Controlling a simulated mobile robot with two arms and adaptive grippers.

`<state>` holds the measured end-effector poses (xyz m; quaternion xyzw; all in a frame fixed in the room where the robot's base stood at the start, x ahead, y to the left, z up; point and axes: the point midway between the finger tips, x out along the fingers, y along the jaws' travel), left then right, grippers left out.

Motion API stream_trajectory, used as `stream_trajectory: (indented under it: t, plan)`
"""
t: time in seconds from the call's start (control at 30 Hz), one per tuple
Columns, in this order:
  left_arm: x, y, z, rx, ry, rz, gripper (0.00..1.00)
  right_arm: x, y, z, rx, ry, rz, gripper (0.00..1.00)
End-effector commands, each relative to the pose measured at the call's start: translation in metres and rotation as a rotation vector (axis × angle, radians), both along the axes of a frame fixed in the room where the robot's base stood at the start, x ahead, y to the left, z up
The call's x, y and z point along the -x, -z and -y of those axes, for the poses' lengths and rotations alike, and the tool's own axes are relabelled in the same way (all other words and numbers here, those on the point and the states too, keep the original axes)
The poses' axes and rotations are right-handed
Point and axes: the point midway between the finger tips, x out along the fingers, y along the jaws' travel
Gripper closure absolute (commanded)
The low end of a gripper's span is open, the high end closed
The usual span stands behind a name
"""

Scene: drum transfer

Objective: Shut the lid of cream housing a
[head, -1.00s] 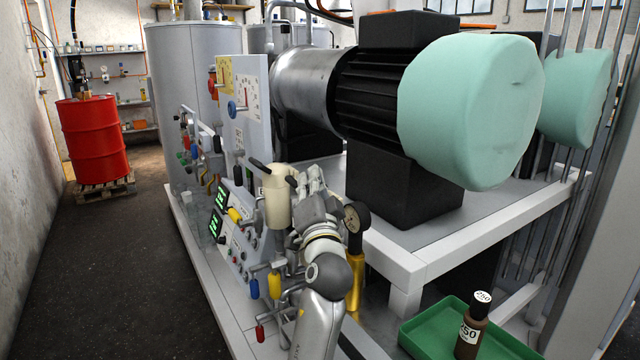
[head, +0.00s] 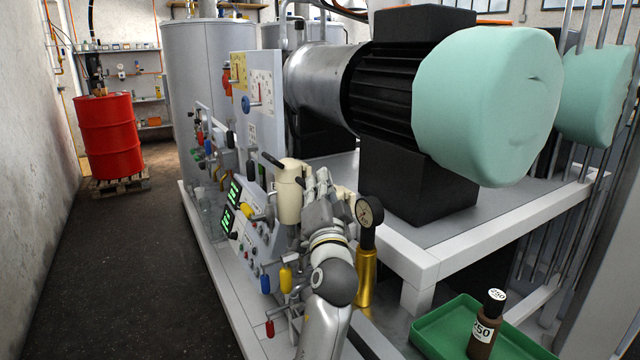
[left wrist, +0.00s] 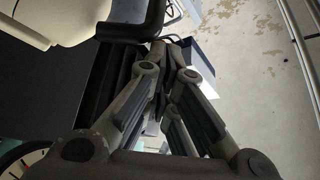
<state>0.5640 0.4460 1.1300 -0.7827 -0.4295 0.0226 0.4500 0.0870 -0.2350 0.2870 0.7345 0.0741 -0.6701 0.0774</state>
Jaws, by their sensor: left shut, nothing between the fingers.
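The cream housing (head: 289,206) is a small upright cylinder at the front edge of the panel bench in the head view. A cream top part (head: 293,166) with a black handle (head: 271,160) sits over it; I cannot tell how far the lid is open. In the left wrist view a cream part (left wrist: 72,20) with black pieces beside it fills the upper left. My left gripper (head: 322,184) is just right of the housing, shut and empty; it also shows in the left wrist view (left wrist: 158,115). Contact with the housing is unclear. My right gripper is not in view.
A pressure gauge (head: 368,211) on a brass-coloured stem stands close to the right of my left wrist. Coloured valve handles hang below the housing. A large motor (head: 405,110) is behind. A green tray (head: 450,325) with a brown bottle (head: 484,330) is at lower right.

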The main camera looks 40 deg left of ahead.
Motion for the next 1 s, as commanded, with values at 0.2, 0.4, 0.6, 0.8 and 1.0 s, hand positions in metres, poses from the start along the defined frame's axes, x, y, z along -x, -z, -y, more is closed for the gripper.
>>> stream_trajectory:
  t: [0.2,0.4,0.6,0.8,1.0]
  plan:
    - [0.000,-0.022,-0.001,0.002,-0.004,0.002,1.00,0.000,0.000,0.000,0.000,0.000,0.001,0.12]
    - [0.000,-0.062,0.000,0.000,-0.002,0.004,1.00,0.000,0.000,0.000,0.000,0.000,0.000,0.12]
    - [-0.001,-0.090,0.001,0.000,0.000,0.003,1.00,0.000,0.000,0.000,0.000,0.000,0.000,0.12]
    - [-0.001,-0.100,0.002,-0.002,0.001,0.000,1.00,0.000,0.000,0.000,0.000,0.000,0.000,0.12]
    - [-0.001,-0.100,0.002,-0.002,0.001,0.000,1.00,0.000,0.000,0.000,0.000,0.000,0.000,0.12]
